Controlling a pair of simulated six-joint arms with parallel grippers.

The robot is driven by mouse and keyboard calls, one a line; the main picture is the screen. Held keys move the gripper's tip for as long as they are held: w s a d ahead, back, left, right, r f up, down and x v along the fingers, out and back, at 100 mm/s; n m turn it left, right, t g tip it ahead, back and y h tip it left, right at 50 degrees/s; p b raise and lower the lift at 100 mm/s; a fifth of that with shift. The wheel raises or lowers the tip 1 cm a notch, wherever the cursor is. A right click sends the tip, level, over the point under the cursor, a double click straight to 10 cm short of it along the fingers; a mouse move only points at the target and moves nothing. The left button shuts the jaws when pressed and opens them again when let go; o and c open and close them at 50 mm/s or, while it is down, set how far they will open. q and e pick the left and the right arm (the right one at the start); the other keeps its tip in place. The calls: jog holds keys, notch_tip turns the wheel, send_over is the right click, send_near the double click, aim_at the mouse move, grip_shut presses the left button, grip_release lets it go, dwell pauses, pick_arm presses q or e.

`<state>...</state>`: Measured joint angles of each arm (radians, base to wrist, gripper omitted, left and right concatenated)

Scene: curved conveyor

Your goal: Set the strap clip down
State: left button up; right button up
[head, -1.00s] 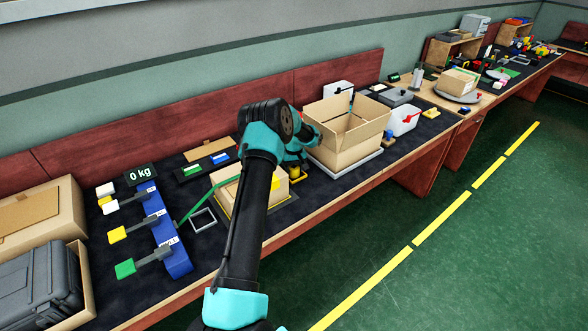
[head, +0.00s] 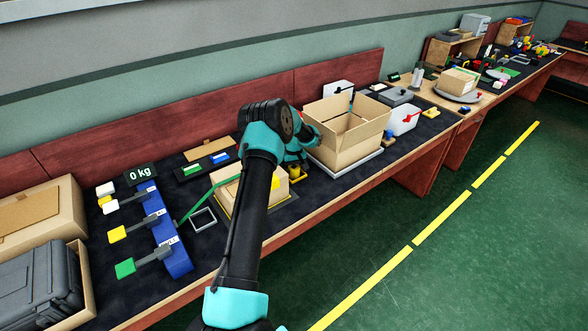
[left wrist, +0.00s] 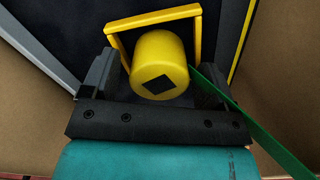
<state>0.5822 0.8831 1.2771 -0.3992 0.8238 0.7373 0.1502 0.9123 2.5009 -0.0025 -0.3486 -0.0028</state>
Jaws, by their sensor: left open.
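A yellow cylindrical piece with a black diamond on its end, which I take for the strap clip (left wrist: 160,62), shows in the left wrist view. It sits between the two dark fingers of my left gripper (left wrist: 158,76), which are apart. A yellow frame (left wrist: 150,17) borders it on its far side. A green strap (left wrist: 240,108) runs from beside the clip to the lower right. In the head view, my left gripper (head: 296,158) is low between two cardboard boxes, partly hidden by my arm, with yellow showing just below it. My right gripper is not in view.
An open cardboard box (head: 345,150) stands right of the gripper on a pale plate. A closed box (head: 274,192) is partly behind my arm. A blue rack (head: 174,240) with coloured tabs and a 0 kg display (head: 141,175) stand left. A square grey frame (head: 203,220) lies between.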

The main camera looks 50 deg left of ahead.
aim_at(294, 167)
pick_arm(q)
notch_tip(294, 167, up, 12)
dwell(0.6)
